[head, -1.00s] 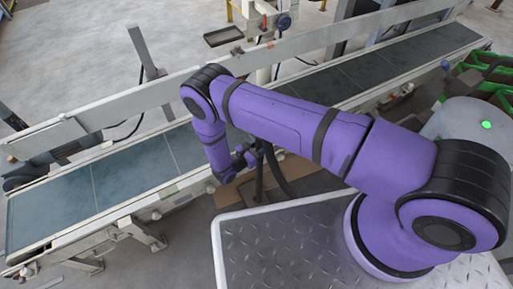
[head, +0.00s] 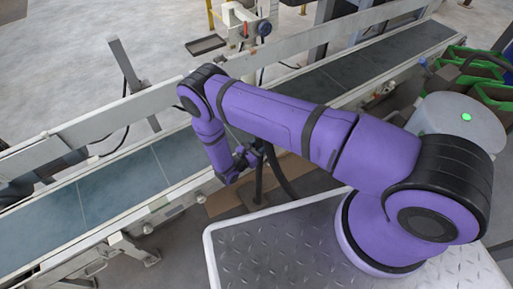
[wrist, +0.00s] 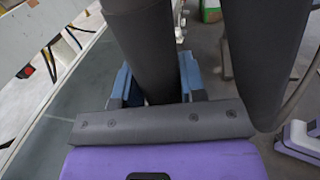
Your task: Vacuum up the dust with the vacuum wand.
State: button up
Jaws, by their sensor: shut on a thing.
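My gripper (wrist: 156,84) is shut on the vacuum wand (wrist: 145,45), a dark grey tube between its blue fingers. In the head view my gripper (head: 242,160) is low beside the near edge of the conveyor, and the dark wand (head: 258,180) hangs upright there, partly hidden by my arm. A dark hose (head: 280,172) curves down next to it; a thick dark tube, probably this hose (wrist: 265,55), fills the right of the wrist view. The wand's lower end is out of clear view. I cannot make out any dust.
The conveyor (head: 120,185) runs diagonally across, with a pale side rail (head: 100,125) along its far side. A flat brown piece (head: 225,200) lies by its near edge. A grey round-topped unit with a green light (head: 460,122) and green-edged crates (head: 480,70) stand at the right.

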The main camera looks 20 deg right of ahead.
jog(key=s+d+x, duration=0.1)
jog(key=x, duration=1)
jog(key=s+d+x, duration=0.1)
jog(key=s+x, duration=0.1)
jog(key=x, duration=0.8)
jog(key=shift+s+d, duration=0.15)
jog(key=shift+d, duration=0.2)
dwell(1.6)
jog(key=shift+f, duration=0.1)
dwell(0.3)
jog(key=s+d+r, duration=0.1)
jog(key=s+d, duration=0.1)
jog(key=s, duration=0.6)
jog(key=s+d+r, duration=0.1)
jog(key=s+d, duration=0.2)
jog(key=s, duration=0.6)
jog(key=shift+d, duration=0.3)
jog(key=shift+s, duration=0.1)
dwell(0.4)
